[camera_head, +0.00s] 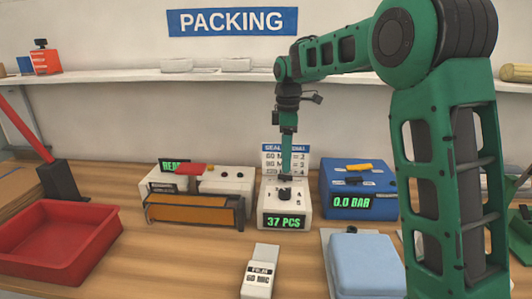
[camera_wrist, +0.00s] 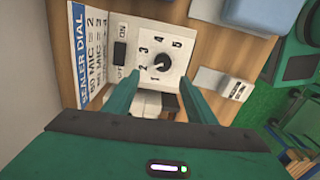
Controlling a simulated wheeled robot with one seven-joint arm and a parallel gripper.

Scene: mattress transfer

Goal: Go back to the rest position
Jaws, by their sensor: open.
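My green arm reaches from the right over the bench, and my gripper (camera_head: 286,182) hangs down in front of the sealer dial sign (camera_head: 285,158). It is above the white dial box (camera_head: 285,215), whose display reads 37 PCS. In the wrist view, my gripper (camera_wrist: 160,82) has its two green fingers apart with nothing between them. The black dial knob (camera_wrist: 162,62) lies just beyond the fingertips, with numbers 1 to 5 around it. I cannot tell whether a finger touches the knob, and its exact setting is unclear.
A red tray (camera_head: 60,242) stands front left, near a red lever (camera_head: 25,128). A sealer unit (camera_head: 195,208) stands left of the dial box, a blue pressure box (camera_head: 350,183) right of it. In front are a film label block (camera_head: 258,278) and a light-blue padded block (camera_head: 365,265).

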